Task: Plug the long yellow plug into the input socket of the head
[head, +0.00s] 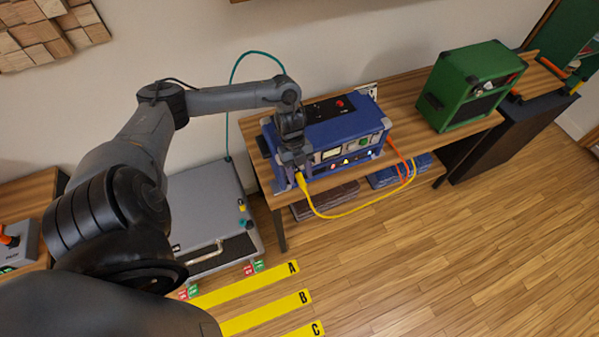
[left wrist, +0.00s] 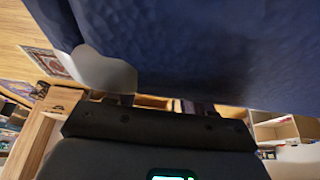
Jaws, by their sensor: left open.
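The head is a blue amp unit (head: 345,128) with a front panel of lights and a meter, standing on the wooden bench. The yellow plug (head: 301,181) is at the lower left of its front, with a yellow cable (head: 345,214) curving away to the right. My left gripper (head: 297,165) is open, right above and against the plug area at the front left corner. It hides the input socket, so I cannot tell whether the plug is seated. In the left wrist view, the head's blue side (left wrist: 200,45) fills the top, close to my gripper (left wrist: 163,102); no plug shows there.
A green cabinet (head: 470,85) stands on the bench (head: 405,95) to the right. Orange cables (head: 402,160) hang at the head's right end. A grey case (head: 205,195) with a teal cable (head: 228,120) is at left. Yellow strips (head: 250,285) mark the open floor.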

